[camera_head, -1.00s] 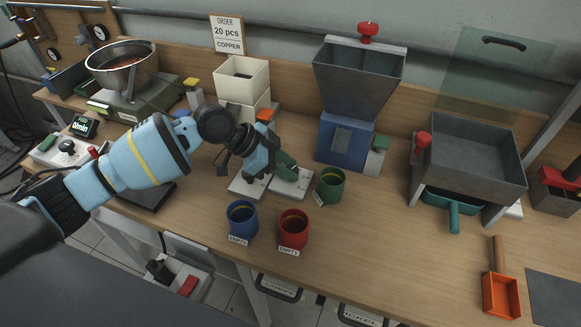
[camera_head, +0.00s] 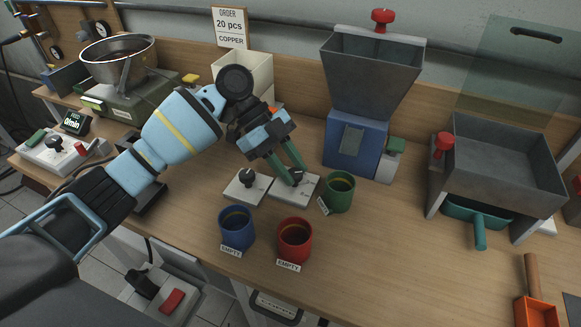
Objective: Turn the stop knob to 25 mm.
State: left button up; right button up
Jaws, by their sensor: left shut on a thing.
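Two pale plates with dark knobs lie side by side on the bench. The left-hand knob (camera_head: 247,177) stands free on its plate (camera_head: 240,192). The right-hand knob (camera_head: 297,176) is on the other plate (camera_head: 292,196), partly hidden by my gripper. My left gripper (camera_head: 290,175) reaches down from the upper left with its green fingers shut on the right-hand knob. The plate markings are too small to read, so I cannot tell the setting. My right gripper is not in view.
A green cup (camera_head: 339,193) stands close to the right of the gripped knob. A blue cup (camera_head: 237,229) and a red cup (camera_head: 295,241) stand in front. A blue-based hopper (camera_head: 352,143) is behind.

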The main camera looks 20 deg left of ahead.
aim_at(291, 170)
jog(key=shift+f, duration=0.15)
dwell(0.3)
pick_arm(q)
jog(key=o, duration=0.9)
jog(key=shift+o, duration=0.2)
jog(key=shift+r, duration=0.1)
jog(key=shift+r, duration=0.3)
notch_tip(291, 170, up, 3)
jog(key=shift+f, duration=0.1)
jog(key=s+d, duration=0.2)
jog(key=s, duration=0.5)
jog(key=s+d+r, duration=0.1)
jog(key=s+d, duration=0.1)
jog(key=s, duration=0.6)
jog(key=shift+s+d+r, duration=0.15)
jog(key=shift+d+r, duration=0.05)
jog(key=shift+d, duration=0.15)
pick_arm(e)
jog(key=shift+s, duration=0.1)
